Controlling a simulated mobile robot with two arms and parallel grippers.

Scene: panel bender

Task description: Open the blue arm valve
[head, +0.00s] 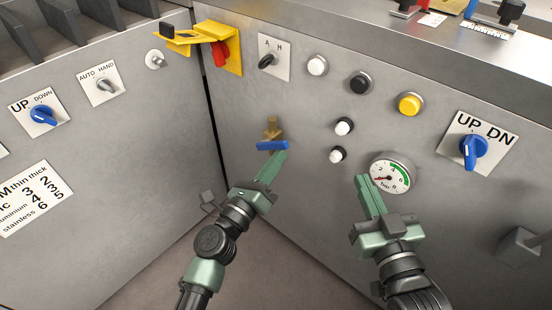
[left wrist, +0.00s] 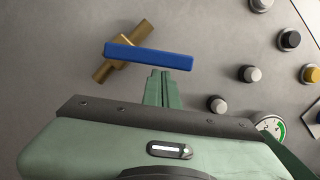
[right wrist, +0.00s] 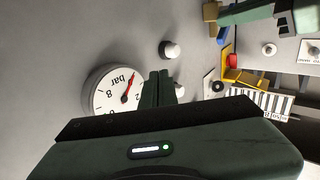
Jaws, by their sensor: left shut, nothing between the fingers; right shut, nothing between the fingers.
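The blue arm valve has a blue lever (head: 272,145) on a brass body (head: 271,130) on the grey front panel. In the head view the lever lies about level, across the upright brass body. In the left wrist view the blue lever (left wrist: 149,56) crosses the slanted brass body (left wrist: 122,52). My left gripper (head: 281,156) is shut and empty, its fingertips just below the right part of the lever; I cannot tell whether they touch. My right gripper (head: 362,179) is shut and empty, in front of the panel at the left edge of the pressure gauge.
The pressure gauge (head: 391,173) sits right of the valve, with white buttons (head: 343,127) above left. A blue UP/DN knob (head: 474,148) is further right. A yellow bracket (head: 214,38) with a red switch juts out above. A side panel (head: 110,150) angles forward at the left.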

